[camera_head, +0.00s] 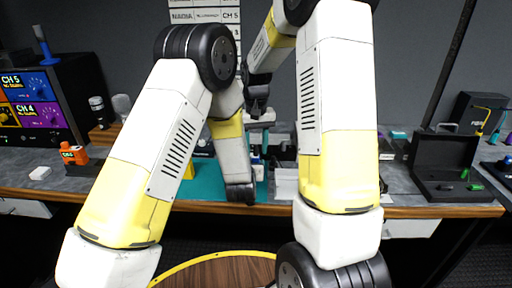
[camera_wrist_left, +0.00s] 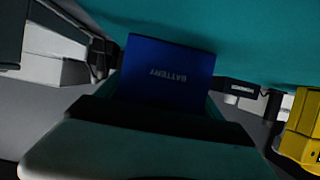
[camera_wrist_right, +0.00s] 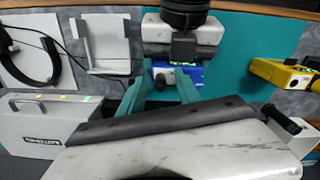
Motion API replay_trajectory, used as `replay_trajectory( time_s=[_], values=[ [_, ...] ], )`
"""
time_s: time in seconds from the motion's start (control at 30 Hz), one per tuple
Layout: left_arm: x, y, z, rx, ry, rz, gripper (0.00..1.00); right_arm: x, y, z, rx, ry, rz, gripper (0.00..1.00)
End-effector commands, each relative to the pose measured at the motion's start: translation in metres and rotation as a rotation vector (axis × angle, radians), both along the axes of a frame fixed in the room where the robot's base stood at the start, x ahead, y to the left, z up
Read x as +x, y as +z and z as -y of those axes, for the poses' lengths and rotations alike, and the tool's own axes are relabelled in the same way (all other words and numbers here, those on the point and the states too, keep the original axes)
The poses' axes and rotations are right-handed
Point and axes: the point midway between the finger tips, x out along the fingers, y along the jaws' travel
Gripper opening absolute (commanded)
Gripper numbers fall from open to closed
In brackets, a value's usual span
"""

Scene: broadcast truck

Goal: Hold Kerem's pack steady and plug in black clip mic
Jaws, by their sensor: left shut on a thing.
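A blue pack marked BATTERY (camera_wrist_left: 168,70), which I take for Kerem's pack, sits over the teal mat in the left wrist view; part of it also shows in the right wrist view (camera_wrist_right: 188,73). My left gripper (camera_wrist_right: 183,48) is shut on it. My right gripper (camera_head: 258,96) hangs above the mat in the head view, fingers pointing down; its opening is not clear. In the right wrist view a small dark knob (camera_wrist_right: 160,81) sits between teal upright parts close to the pack. I cannot make out whether it belongs to the black clip mic.
The teal mat (camera_wrist_right: 237,40) lies on the grey bench. A yellow device (camera_wrist_right: 285,73) is at its right in the right wrist view. A grey case (camera_wrist_right: 40,122), a white stand (camera_wrist_right: 106,45) and a black cable loop are at the left. An open black case (camera_head: 440,165) stands at the bench's right.

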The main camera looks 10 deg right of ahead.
Motion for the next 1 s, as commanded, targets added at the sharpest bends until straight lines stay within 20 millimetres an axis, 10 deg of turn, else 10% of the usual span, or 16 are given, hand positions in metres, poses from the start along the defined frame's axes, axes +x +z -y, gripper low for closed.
replay_trajectory(
  time_s=[0.6, 1.0],
  values=[
    [0.0, 0.0, 0.0, 0.0, 0.0, 0.0, 0.26, 0.001, 0.101, 0.0, 0.0, 0.0, 0.003, 0.4],
    [0.0, 0.0, 0.0, 0.0, 0.0, 0.0, 0.26, 0.0, 0.12, 0.0, 0.0, 0.0, -0.001, 0.4]
  ],
)
